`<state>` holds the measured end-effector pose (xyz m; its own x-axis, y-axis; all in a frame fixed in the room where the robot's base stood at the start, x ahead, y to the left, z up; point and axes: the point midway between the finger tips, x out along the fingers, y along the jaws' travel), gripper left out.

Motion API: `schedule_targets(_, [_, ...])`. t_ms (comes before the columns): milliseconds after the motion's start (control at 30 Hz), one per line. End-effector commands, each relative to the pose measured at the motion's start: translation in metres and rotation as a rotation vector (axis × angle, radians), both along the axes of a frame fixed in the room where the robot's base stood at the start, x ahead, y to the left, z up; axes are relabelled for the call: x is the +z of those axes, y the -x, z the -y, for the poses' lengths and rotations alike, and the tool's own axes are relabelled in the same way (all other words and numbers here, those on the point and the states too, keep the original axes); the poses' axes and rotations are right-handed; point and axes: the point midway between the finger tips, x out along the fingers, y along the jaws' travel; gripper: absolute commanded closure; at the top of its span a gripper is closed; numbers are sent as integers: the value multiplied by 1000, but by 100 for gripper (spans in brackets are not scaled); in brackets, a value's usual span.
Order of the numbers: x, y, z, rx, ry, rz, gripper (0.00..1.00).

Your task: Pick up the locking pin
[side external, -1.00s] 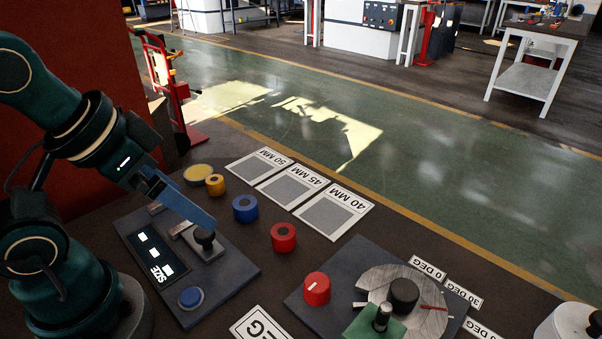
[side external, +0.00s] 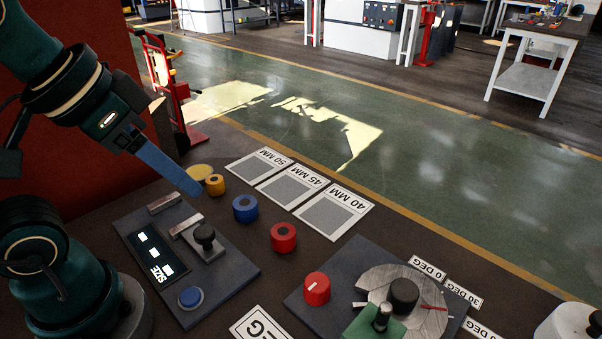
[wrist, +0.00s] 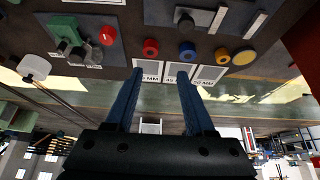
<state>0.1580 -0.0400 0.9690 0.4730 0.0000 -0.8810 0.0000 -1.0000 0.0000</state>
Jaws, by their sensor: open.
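I cannot tell for certain which part is the locking pin. A dark upright pin (side external: 382,317) stands in a green block (side external: 362,326) beside the angle dial; the green block also shows in the wrist view (wrist: 62,27). A black-knobbed piece (side external: 204,237) stands on the size plate. My gripper (side external: 193,186) is in the air above the back of the size plate, its blue fingers pointing down and right. In the wrist view the fingers (wrist: 159,75) are apart with nothing held between them.
Yellow (side external: 215,185), blue (side external: 245,208) and red (side external: 284,237) rings stand in a row on the dark table. Labelled squares (side external: 294,188) lie behind them. A red knob (side external: 317,288) and a black knob (side external: 404,295) stand on the dial station.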

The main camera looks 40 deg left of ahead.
Motion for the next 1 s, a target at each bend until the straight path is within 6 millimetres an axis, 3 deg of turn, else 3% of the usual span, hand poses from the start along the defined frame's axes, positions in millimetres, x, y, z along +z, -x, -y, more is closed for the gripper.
schedule_targets(67, [12, -1, 0, 1, -3, 5, 46])
schedule_targets(267, [22, -48, -23, 58, -105, 161, 46])
schedule_targets(433, [40, -92, -32, 57, -176, 333, 46])
schedule_targets(567, [60, -133, -24, 0, -210, 505, 46])
schedule_targets(667, [77, -168, 0, -113, -202, 662, 46])
schedule_targets(800, [88, -198, 64, -373, -105, 836, 46])
schedule_targets(900, [82, -199, 115, -585, 6, 881, 46])
schedule_targets(1000, [69, -186, 155, -768, 117, 868, 46])
